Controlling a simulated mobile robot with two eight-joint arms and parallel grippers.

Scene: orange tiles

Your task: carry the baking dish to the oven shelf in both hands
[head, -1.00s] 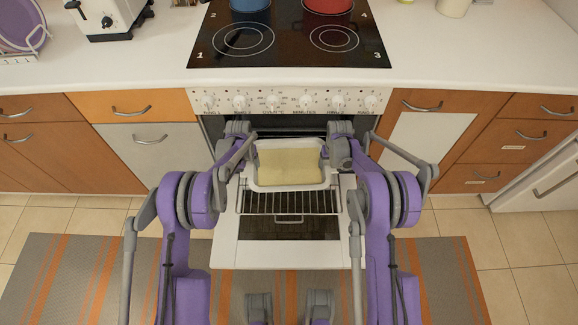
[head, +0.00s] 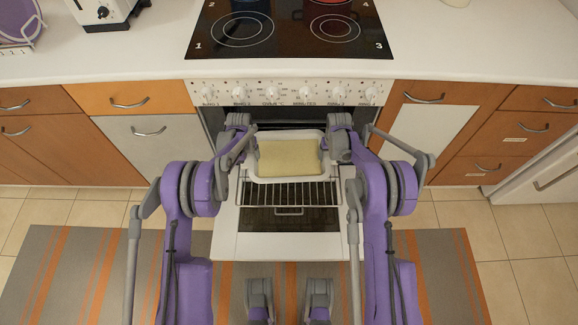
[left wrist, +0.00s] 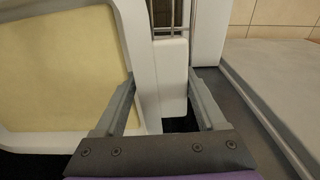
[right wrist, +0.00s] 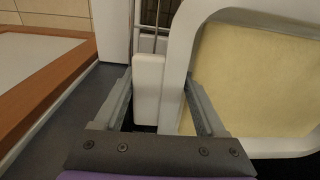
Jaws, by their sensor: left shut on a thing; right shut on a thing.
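The white baking dish (head: 290,178) with a flat pale yellow filling (head: 290,157) is held between my two arms, in front of the open oven (head: 285,114). My left gripper (head: 240,140) is shut on the dish's left handle, a white block seen between the fingers in the left wrist view (left wrist: 166,75). My right gripper (head: 340,140) is shut on the right handle, which shows in the right wrist view (right wrist: 149,85). The wire oven shelf (head: 290,192) sticks out below and in front of the dish. Whether the dish touches the shelf cannot be told.
The oven door (head: 226,247) is folded down below the shelf. The stove's knob panel (head: 290,93) and black hob (head: 290,35) are above. Drawers and cupboards (head: 135,100) flank the oven. A striped rug (head: 70,270) lies on the tiled floor.

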